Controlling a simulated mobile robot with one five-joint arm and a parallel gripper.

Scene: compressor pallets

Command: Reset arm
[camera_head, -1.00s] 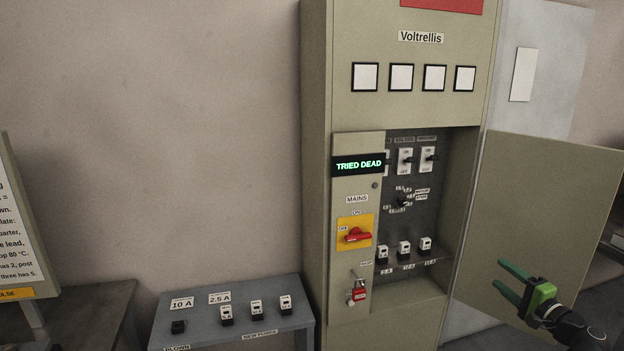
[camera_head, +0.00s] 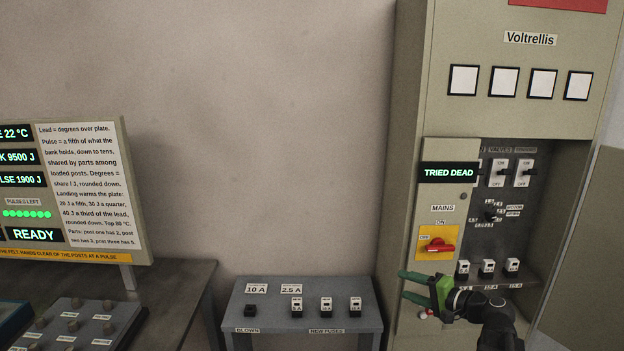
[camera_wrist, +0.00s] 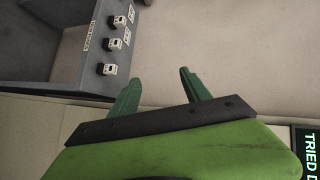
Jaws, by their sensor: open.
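My gripper (camera_head: 402,286) is green, open and empty. In the head view it points left, in front of the lower part of the Voltrellis cabinet (camera_head: 408,110), below the red mains switch (camera_head: 437,245). It hides most of the area below that switch, with only a bit of red and white showing under it. In the wrist view my gripper (camera_wrist: 158,88) has its two fingers spread with nothing between them.
A grey fuse bench (camera_head: 300,308) with several fuses stands left of the cabinet. A display board (camera_head: 88,185) and a post panel (camera_head: 85,325) are at the left. The cabinet's door (camera_head: 590,240) hangs open at the right. The cabinet display (camera_head: 449,173) reads TRIED DEAD.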

